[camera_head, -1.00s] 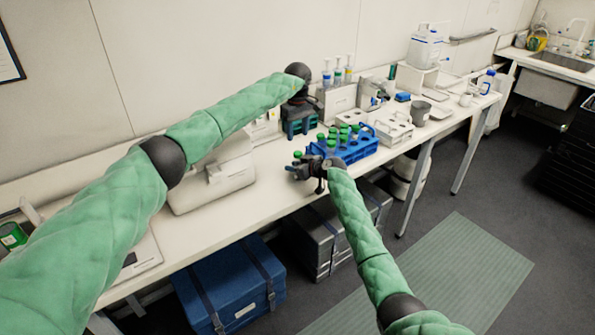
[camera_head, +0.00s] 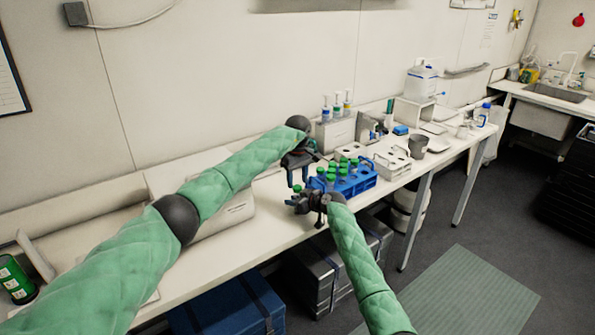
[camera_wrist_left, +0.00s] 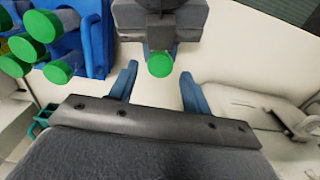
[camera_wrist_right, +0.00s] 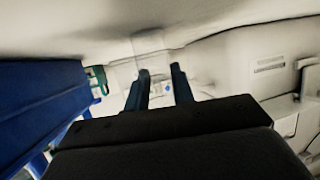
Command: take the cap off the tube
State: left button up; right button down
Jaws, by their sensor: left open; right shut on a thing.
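A tube with a green cap (camera_head: 297,189) is held upright in my right gripper (camera_head: 294,202), in front of the blue rack. In the left wrist view the cap (camera_wrist_left: 160,64) shows as a round green disc, with my right gripper (camera_wrist_left: 160,20) behind it. My left gripper (camera_head: 298,180) is open and points down just above the cap. In the left wrist view its two blue fingers (camera_wrist_left: 158,80) stand on either side of the cap with gaps, not touching it. The right wrist view shows my right fingers (camera_wrist_right: 161,88), but the tube between them cannot be made out.
The blue rack (camera_head: 352,188) with several green-capped tubes stands right beside my grippers; it also shows in the left wrist view (camera_wrist_left: 95,40). A grey-white rack (camera_head: 391,164) and a dark cup (camera_head: 418,146) stand further right. Bench (camera_head: 262,232) to the front left is clear.

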pick_arm(q)
jog(key=shift+f, duration=1.1)
jog(key=shift+c, duration=0.2)
jog(key=c, duration=1)
jog(key=n, duration=0.6)
jog(key=shift+n, duration=0.4)
jog(key=o, duration=1.1)
